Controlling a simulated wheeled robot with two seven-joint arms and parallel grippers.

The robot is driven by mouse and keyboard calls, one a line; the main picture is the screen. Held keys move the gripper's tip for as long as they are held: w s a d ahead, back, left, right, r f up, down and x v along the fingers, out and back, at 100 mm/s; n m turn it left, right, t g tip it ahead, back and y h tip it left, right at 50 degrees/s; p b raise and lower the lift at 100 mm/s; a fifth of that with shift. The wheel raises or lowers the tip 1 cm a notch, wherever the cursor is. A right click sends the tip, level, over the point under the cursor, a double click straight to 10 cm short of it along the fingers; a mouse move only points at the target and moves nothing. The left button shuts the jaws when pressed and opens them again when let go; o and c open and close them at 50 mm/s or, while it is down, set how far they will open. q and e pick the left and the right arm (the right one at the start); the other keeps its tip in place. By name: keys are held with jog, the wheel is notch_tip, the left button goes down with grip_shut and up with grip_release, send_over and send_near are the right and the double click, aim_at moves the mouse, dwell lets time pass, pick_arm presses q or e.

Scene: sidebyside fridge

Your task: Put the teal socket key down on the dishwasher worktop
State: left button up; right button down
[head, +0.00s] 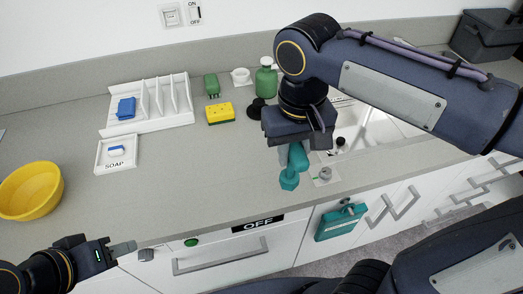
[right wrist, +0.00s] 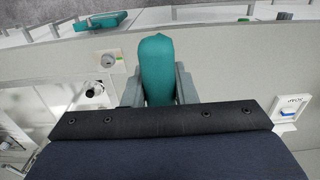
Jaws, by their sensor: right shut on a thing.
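The teal socket key (head: 290,179) hangs below my right gripper (head: 293,150) in the head view, over the grey worktop (head: 215,180) near its front edge. My right gripper is shut on it. In the right wrist view the teal key (right wrist: 157,70) stands between the two grey fingers. Whether its lower end touches the worktop cannot be told. The dishwasher front with an OFF label (head: 257,222) and a handle is below the worktop edge. My left gripper (head: 122,248) is at the lower left, in front of the counter edge; its fingers look close together, and their gap is unclear.
A yellow bowl (head: 31,190), soap dish (head: 116,154), white rack (head: 160,110), yellow sponge (head: 220,113) and green bottle (head: 266,79) stand on the worktop. The sink (head: 372,128) is right of the gripper. A teal item (head: 340,222) hangs on the cabinet front. The front middle worktop is clear.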

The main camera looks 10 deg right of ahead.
jog(key=w+a+f+p, duration=0.1)
jog(key=w+f+p, duration=0.2)
jog(key=w+f, duration=0.9)
jog(key=shift+w+a+f, duration=0.15)
jog(key=shift+w+f, duration=0.2)
jog(key=shift+w, duration=0.55)
jog(key=shift+f, duration=0.2)
jog(key=c, duration=1.2)
grip_release()
jog(key=shift+o, duration=0.2)
jog(key=shift+r, duration=0.1)
